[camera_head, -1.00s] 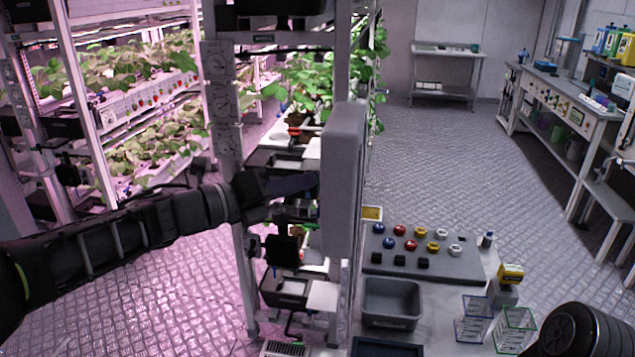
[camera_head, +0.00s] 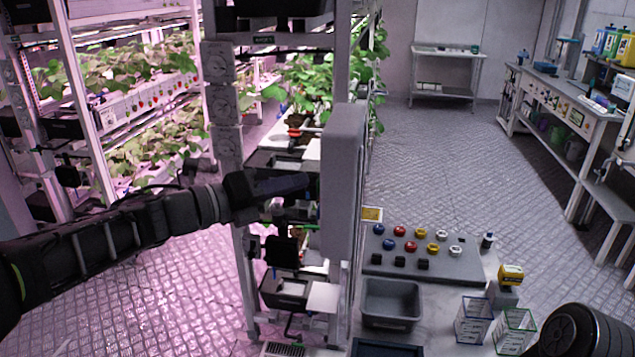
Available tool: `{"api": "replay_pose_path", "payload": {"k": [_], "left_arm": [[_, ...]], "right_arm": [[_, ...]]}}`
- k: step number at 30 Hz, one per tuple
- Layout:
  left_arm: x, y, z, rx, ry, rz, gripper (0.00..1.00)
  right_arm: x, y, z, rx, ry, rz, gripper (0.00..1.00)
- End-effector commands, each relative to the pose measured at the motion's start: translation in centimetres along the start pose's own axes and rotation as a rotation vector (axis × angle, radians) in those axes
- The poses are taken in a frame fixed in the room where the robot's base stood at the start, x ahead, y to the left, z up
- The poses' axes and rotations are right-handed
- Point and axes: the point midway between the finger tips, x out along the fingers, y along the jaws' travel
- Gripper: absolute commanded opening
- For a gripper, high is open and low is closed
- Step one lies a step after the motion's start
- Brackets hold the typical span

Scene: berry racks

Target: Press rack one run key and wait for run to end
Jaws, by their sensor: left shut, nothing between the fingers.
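A tall grey panel box (camera_head: 343,185) is fixed to the front post of the near rack (camera_head: 224,110), seen mostly from its side and edge. No run key or run light can be made out; the panel's left face is mostly hidden by its angle and my gripper. My left gripper (camera_head: 308,183) comes in from the left, shut and empty, with its tips pointing right, close to the panel's left side. I cannot tell whether the tips touch it. My right gripper is out of view; only a dark part of my right arm shows at the bottom right.
Right of the panel, a table holds a grey board (camera_head: 425,264) with coloured knobs, a grey bin (camera_head: 391,302), clear containers (camera_head: 474,318) and a yellow-topped device (camera_head: 510,275). Planted racks stand at left. The floor (camera_head: 465,165) beyond the table is clear.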

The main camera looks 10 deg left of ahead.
Motion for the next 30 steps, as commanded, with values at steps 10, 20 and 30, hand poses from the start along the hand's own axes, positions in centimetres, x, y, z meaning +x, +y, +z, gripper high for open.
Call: {"api": "replay_pose_path", "payload": {"k": [10, 20, 30], "left_arm": [[-0.1, 0.1, 0.1, -0.001, -0.001, 0.001, 0.00], [-1.9, 1.5, 1.5, -0.002, -0.002, 0.003, 0.00], [-3.5, 2.6, 2.6, -0.001, -0.001, 0.001, 0.00]], "right_arm": [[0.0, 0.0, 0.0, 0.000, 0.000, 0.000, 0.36], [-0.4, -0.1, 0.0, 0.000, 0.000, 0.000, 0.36], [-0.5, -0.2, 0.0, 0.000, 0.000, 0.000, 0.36]]}}
